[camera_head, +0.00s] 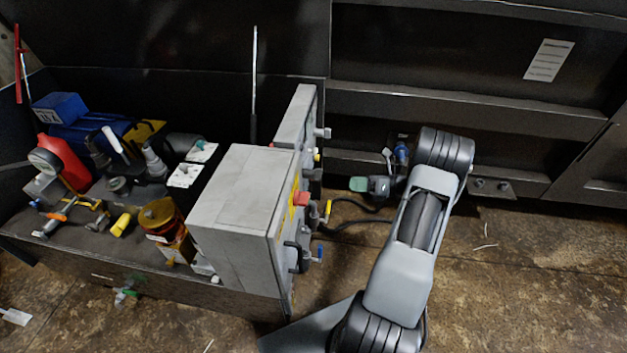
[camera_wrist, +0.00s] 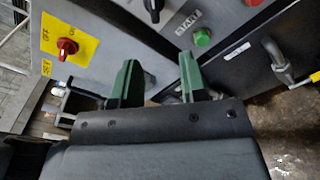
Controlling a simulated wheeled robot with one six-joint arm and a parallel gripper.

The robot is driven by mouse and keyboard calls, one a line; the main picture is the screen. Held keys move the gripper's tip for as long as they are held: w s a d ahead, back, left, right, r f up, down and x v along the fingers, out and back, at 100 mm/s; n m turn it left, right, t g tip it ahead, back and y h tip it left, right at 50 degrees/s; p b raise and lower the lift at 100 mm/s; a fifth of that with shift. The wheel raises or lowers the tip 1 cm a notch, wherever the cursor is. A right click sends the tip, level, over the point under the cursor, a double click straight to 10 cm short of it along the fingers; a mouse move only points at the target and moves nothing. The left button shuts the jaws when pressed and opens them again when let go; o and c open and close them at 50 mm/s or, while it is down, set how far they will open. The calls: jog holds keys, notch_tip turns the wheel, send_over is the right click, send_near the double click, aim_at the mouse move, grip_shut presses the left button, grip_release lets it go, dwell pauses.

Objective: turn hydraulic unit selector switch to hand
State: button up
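In the wrist view a black selector knob (camera_wrist: 153,9) sits on a grey panel at the top edge, partly cut off. A red rotary knob (camera_wrist: 68,45) on a yellow plate is at the left. I cannot read which is the hydraulic unit selector or its hand position. My gripper (camera_wrist: 160,80) has two green fingers apart with nothing between them, below the black knob. In the head view my gripper (camera_head: 360,184) points left at the grey control boxes, clear of them. The red knob (camera_head: 301,198) shows there edge-on; the black knob cannot be made out.
A green button (camera_wrist: 203,38) is beside the START label. A metal handle (camera_wrist: 281,65) sticks out at the right. In the head view, the large grey box (camera_head: 235,198) has levers on its right side. Dark cables hang near my gripper. Floor right of my arm is open.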

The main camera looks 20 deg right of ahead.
aim_at(313, 175)
jog(key=shift+m+t, duration=0.3)
jog(key=shift+m, duration=0.3)
jog(key=x, duration=0.4)
jog(key=r+b+x, duration=0.1)
jog(key=x, duration=0.4)
jog(key=b+x, duration=0.1)
jog(key=x, duration=0.4)
jog(key=shift+w+d+r, duration=0.1)
jog(key=shift+r, duration=0.1)
